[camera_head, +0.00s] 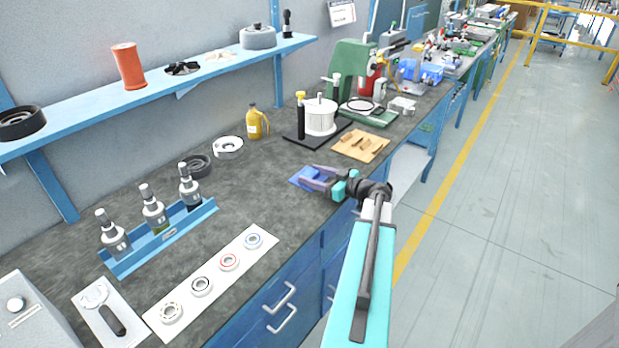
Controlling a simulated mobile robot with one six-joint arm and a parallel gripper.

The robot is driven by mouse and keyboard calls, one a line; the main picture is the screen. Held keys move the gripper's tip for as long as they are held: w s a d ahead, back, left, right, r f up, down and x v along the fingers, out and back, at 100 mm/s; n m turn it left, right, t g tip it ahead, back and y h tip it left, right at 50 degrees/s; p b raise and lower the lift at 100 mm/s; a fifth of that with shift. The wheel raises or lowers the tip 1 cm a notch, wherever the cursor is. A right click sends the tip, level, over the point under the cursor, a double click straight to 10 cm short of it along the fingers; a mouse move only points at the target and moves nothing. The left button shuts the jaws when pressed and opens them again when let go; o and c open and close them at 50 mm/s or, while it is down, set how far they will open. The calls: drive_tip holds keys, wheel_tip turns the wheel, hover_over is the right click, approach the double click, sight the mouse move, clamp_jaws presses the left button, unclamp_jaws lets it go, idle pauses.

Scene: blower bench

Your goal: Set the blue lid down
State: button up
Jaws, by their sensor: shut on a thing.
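My gripper (319,179) reaches in from the right over the front part of the dark bench top. Its grey fingers are shut on a flat blue piece, the blue lid (298,182), whose edges show around the fingertips. The fingers hide part of the lid. I cannot tell whether the lid touches the bench top or is held a little above it.
A wooden board (351,146) with small parts lies just behind my gripper. A white cylinder (320,117) on a dark base stands farther back. A white strip with several rings (165,297) and a blue bottle rack (125,266) are left. Bench top left of my gripper is clear.

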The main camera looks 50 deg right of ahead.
sight(314, 176)
drive_tip(key=shift+r, duration=0.2)
drive_tip(key=shift+r+b, duration=0.4)
drive_tip(key=shift+r, duration=0.45)
drive_tip(key=shift+s+a+r, duration=0.2)
drive_tip(key=shift+r, duration=0.5)
drive_tip(key=s+a, duration=0.1)
drive_tip(key=s+a+b, duration=0.1)
drive_tip(key=s+a, duration=0.1)
drive_tip(key=s+a+b, duration=0.1)
drive_tip(key=s+a, duration=0.1)
drive_tip(key=shift+s+r, duration=0.15)
drive_tip(key=shift+r, duration=0.2)
drive_tip(key=shift+s+a+r+p, duration=0.1)
drive_tip(key=shift+s+r+p, duration=0.1)
drive_tip(key=shift+p, duration=0.7)
drive_tip(key=shift+s+a+r+p, duration=0.1)
drive_tip(key=shift+s+a+p, duration=0.1)
drive_tip(key=shift+p, duration=1)
drive_tip(key=s+a+p, duration=0.1)
drive_tip(key=p, duration=0.4)
